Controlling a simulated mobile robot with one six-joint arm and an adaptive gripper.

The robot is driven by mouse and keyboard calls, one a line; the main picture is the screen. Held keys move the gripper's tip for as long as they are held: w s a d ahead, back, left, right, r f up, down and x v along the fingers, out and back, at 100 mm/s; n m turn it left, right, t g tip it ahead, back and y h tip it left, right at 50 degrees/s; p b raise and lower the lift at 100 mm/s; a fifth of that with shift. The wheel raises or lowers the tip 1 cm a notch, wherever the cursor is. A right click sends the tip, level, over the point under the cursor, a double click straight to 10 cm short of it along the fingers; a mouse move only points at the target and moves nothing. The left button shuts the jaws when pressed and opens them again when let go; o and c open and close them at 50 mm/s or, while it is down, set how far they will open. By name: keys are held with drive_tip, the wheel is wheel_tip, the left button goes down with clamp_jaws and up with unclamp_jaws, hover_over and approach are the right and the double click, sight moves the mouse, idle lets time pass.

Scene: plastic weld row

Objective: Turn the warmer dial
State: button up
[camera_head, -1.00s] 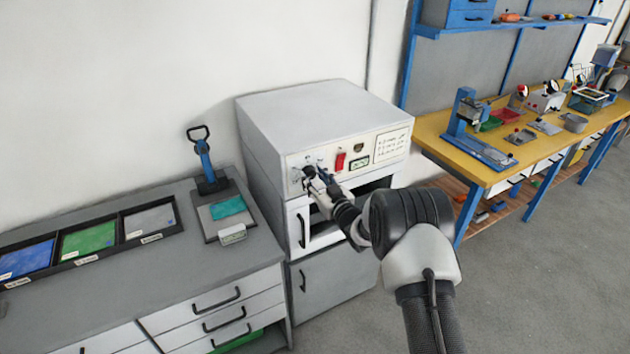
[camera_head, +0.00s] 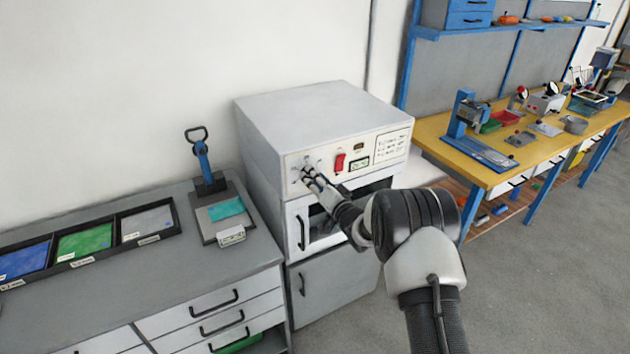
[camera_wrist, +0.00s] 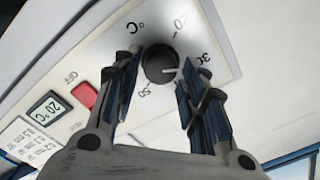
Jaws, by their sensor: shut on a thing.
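The warmer (camera_head: 320,115) is a white box on a cabinet, with a control panel on its front. Its dial (camera_wrist: 160,64) is a round black knob with a white pointer, seen close up in the wrist view. The pointer faces right in that view, toward the 30 mark. My gripper (camera_wrist: 158,78) has one finger on each side of the dial and is shut on it. In the head view my gripper (camera_head: 308,173) is at the left of the panel, and its fingers largely hide the dial.
A red switch (camera_wrist: 84,94) and a small display (camera_wrist: 48,109) reading 20 °C sit beside the dial. A grey bench (camera_head: 120,285) with trays stands left of the warmer. A yellow workbench (camera_head: 500,175) stands to the right. Grey floor is open in front.

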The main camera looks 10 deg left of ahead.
drive_tip(key=m+p, duration=0.1)
drive_tip(key=m, duration=1.1)
drive_tip(key=shift+f, duration=0.1)
idle(0.4)
drive_tip(key=o, duration=1.1)
drive_tip(key=shift+c, duration=0.2)
drive_tip(key=shift+d, duration=0.1)
drive_tip(key=v, duration=1.2)
